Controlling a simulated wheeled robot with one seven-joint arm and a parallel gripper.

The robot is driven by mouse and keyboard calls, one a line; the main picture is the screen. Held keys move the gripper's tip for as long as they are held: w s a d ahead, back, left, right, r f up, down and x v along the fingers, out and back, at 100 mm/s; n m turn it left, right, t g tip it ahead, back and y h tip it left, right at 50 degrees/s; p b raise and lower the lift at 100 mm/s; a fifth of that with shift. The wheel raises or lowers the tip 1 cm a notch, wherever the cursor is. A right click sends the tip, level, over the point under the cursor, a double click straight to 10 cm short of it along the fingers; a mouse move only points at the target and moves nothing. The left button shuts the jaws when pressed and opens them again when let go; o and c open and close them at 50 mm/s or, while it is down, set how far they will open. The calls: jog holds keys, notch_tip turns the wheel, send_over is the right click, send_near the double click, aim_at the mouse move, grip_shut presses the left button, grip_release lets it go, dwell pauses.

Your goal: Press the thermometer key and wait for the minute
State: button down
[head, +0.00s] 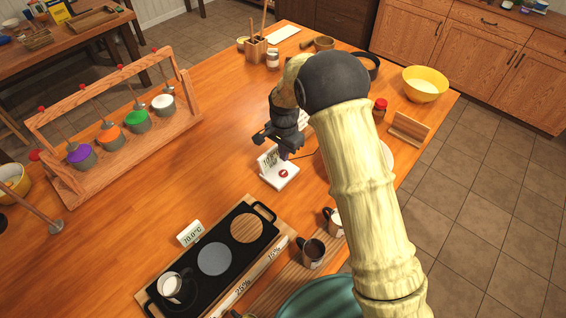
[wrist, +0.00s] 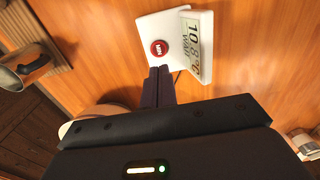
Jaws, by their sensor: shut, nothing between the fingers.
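The thermometer (head: 279,178) is a white stand with a tilted display and a red round key (head: 283,173) on its base. In the wrist view the red key (wrist: 159,48) carries white lettering. The display (wrist: 193,47) there seems to read 10.8 °C, with a word like WAIT below. My gripper (head: 279,150) is above and behind the stand in the head view, partly covering the display. In the wrist view my gripper (wrist: 159,72) is shut and empty, its fingertips just beside the key. I cannot tell whether they touch the stand. The key is uncovered.
A black tray (head: 214,259) with round pads holds a mug (head: 173,288); a small display (head: 190,233) reading about 70.0 °C stands beside it. More mugs (head: 313,252) stand to the right. A wooden rack (head: 110,130) with coloured pots is at left. The table between is clear.

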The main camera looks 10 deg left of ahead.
notch_tip(320, 180, up, 6)
jog(key=b, duration=0.1)
jog(key=shift+r, duration=0.2)
dwell(0.3)
dwell(1.9)
jog(key=s+d+r+n+t, duration=0.1)
jog(key=s+d+r, duration=0.15)
jog(key=d, duration=0.45)
jog(key=s+d+r+n, duration=0.2)
jog(key=s+d, duration=0.1)
jog(key=d, duration=0.5)
jog(key=s+d+n+t, duration=0.1)
jog(key=s+d+n, duration=0.2)
jog(key=s+d, duration=0.8)
jog(key=s, duration=0.3)
jog(key=shift+s+r+t, duration=0.15)
jog(key=shift+t, duration=0.15)
